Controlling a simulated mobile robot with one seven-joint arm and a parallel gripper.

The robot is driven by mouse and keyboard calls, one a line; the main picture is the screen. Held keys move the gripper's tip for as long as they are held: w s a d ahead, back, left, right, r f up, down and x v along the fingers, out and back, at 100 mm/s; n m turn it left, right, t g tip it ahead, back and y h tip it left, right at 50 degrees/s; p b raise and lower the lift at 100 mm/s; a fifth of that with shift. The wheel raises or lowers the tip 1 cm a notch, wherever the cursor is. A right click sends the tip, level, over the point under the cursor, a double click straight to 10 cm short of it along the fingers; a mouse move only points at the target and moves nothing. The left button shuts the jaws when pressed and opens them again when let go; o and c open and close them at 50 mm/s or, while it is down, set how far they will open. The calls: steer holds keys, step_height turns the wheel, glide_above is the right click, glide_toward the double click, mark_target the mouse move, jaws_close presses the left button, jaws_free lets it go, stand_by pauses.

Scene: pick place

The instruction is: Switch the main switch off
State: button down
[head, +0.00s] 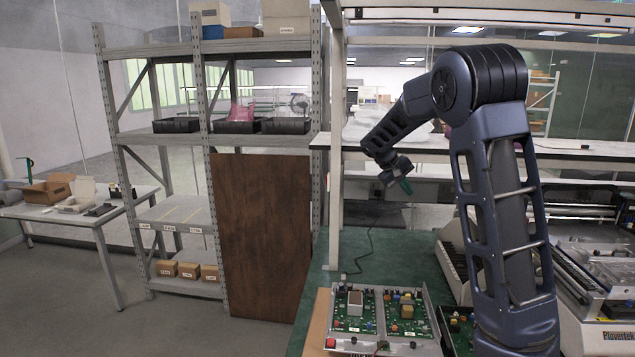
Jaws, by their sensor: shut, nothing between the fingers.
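An open electronics unit (384,345) with two green circuit boards sits at the front of the green bench, low in the head view. A small red part (331,343), possibly the main switch, is at its front left corner. A black knob-like part is near the middle of its front edge. The switch's on or off position is too small to read. My gripper (397,180) hangs at the end of my arm, above and behind the unit and well apart from it. It is shut and empty, and small in view.
A grey shelf rack (203,140) with black bins and a brown panel (262,235) stands left of the bench. A raised white shelf (560,152) runs behind my arm. Machines (600,300) crowd the right. The green bench top (345,245) behind the unit is mostly clear, with a thin cable.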

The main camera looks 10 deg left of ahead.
steer(key=w+a+f+n+t+h, duration=0.1)
steer(key=w+a+t+h, duration=0.15)
steer(key=a, duration=0.75)
steer(key=w+a+f+n+t+h, duration=0.15)
steer(key=w+a, duration=0.25)
steer(key=a, duration=0.6)
steer(key=w+a+f+n+t+h, duration=0.1)
steer(key=w+a+t+h, duration=0.15)
steer(key=a, duration=0.75)
steer(key=s+a+n+t, duration=0.2)
steer(key=s+a+t, duration=0.1)
steer(key=a, duration=1.1)
steer(key=shift+f+t, duration=0.3)
steer(key=shift+t, duration=0.45)
steer(key=shift+w, duration=0.1)
steer(key=s+d+x, duration=0.2)
steer(key=x, duration=1)
steer(key=shift+w+d, duration=0.25)
steer(key=shift+w, duration=0.1)
steer(key=shift+r, duration=0.1)
